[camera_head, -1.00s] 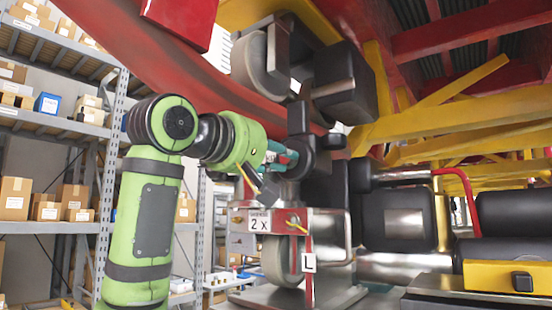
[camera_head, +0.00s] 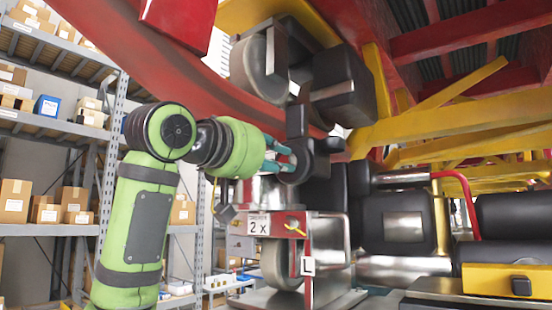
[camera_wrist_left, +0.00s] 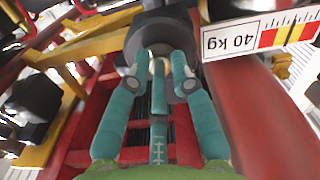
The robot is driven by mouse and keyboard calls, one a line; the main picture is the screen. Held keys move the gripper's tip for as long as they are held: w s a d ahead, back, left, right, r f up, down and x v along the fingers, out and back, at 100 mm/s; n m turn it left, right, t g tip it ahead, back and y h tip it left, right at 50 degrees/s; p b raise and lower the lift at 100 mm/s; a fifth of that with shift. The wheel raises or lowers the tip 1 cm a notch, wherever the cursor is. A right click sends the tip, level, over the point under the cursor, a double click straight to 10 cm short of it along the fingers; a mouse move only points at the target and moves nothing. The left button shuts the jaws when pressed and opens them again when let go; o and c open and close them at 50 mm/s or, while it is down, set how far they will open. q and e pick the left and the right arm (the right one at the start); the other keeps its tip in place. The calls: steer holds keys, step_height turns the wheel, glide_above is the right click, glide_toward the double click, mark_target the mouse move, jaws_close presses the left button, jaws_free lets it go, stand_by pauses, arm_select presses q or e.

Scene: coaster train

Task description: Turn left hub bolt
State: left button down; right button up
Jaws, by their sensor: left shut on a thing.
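The left hub (camera_head: 302,160) is a dark round part on the train's wheel assembly, below the red track rail. My left gripper (camera_head: 285,157) has its teal fingers against the near face of this hub. In the left wrist view the fingers (camera_wrist_left: 160,66) close around a small pale hub bolt (camera_wrist_left: 158,65) at the centre of the dark hub (camera_wrist_left: 160,30). The fingers hide most of the bolt, so I cannot tell how far it is turned. My right gripper is in neither view.
A panel marked "2 X" (camera_head: 259,224) and an "L" tag (camera_head: 308,265) sit below the hub. An upper wheel (camera_head: 255,65) is above it. Shelves with boxes (camera_head: 72,198) stand at left. A "40 kg" label (camera_wrist_left: 220,42) shows beside the gripper.

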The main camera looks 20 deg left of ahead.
arm_select(q)
steer(key=shift+w+d+f+m, duration=0.1)
steer(key=shift+f+m, duration=0.15)
steer(key=shift+m, duration=0.35)
steer(key=shift+w+d+f+m, duration=0.1)
steer(key=shift+f+m, duration=0.15)
steer(key=shift+m, duration=0.35)
steer(key=c, duration=1.1)
jaws_free()
steer(key=shift+s, duration=0.1)
steer(key=shift+r, duration=0.15)
steer(key=shift+a, duration=0.1)
steer(key=v, duration=1.2)
steer(key=shift+r, duration=0.2)
